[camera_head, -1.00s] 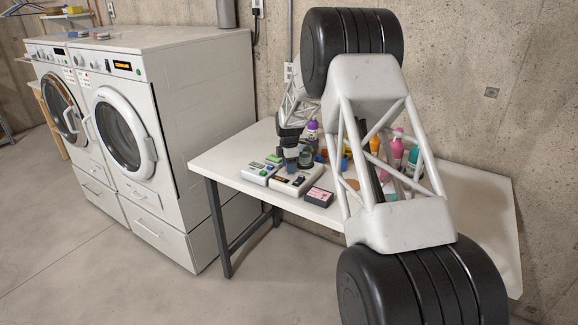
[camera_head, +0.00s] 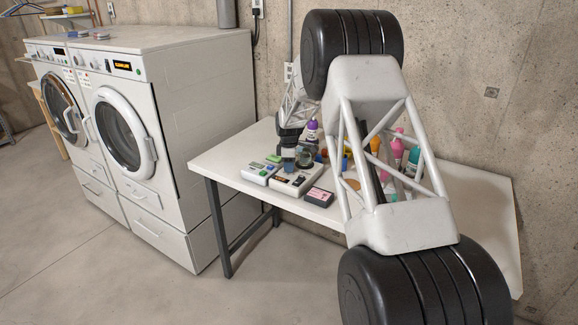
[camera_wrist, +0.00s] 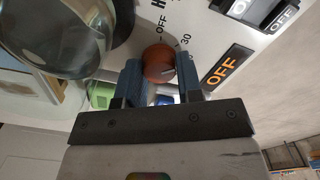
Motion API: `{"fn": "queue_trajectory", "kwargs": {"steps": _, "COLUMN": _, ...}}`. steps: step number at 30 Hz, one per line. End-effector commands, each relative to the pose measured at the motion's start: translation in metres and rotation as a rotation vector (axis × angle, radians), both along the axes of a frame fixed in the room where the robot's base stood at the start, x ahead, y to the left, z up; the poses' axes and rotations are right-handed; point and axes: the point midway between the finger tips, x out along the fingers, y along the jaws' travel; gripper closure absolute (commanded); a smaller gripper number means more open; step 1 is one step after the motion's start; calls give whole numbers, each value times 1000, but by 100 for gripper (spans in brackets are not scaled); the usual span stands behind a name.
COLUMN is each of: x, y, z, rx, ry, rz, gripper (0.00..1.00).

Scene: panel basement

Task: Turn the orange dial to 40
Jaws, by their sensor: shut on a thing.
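The orange dial (camera_wrist: 158,62) shows in the wrist view on a white panel, with a pale pointer line on its face. Printed marks around it include OFF and 30; a further mark is partly covered by a finger. My gripper (camera_wrist: 160,68) has its two blue-grey fingers closed on either side of the dial. In the head view, my gripper (camera_head: 289,163) points down over the white device (camera_head: 283,187) on the table; the dial itself is hidden there. An orange OFF display (camera_wrist: 224,71) is beside the dial.
A black rocker switch (camera_wrist: 273,12) is on the panel. A glass vessel (camera_wrist: 62,30) stands close to my gripper. A pink-labelled dark box (camera_head: 319,197) and a second small device (camera_head: 258,174) flank the white device. Several bottles stand behind; the table's front left is clear.

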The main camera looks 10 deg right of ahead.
Motion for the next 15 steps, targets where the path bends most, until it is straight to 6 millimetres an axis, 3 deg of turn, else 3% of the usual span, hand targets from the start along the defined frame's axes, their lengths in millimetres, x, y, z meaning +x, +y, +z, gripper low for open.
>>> {"fn": "queue_trajectory", "kwargs": {"steps": 12, "x": 0, "y": 0, "z": 1, "rx": 0, "ry": -1, "rz": -42, "gripper": 90}}
{"fn": "queue_trajectory", "kwargs": {"steps": 13, "x": 0, "y": 0, "z": 1, "rx": 0, "ry": -1, "rz": -42, "gripper": 65}}
{"fn": "queue_trajectory", "kwargs": {"steps": 15, "x": 0, "y": 0, "z": 1, "rx": 0, "ry": -1, "rz": -42, "gripper": 54}}
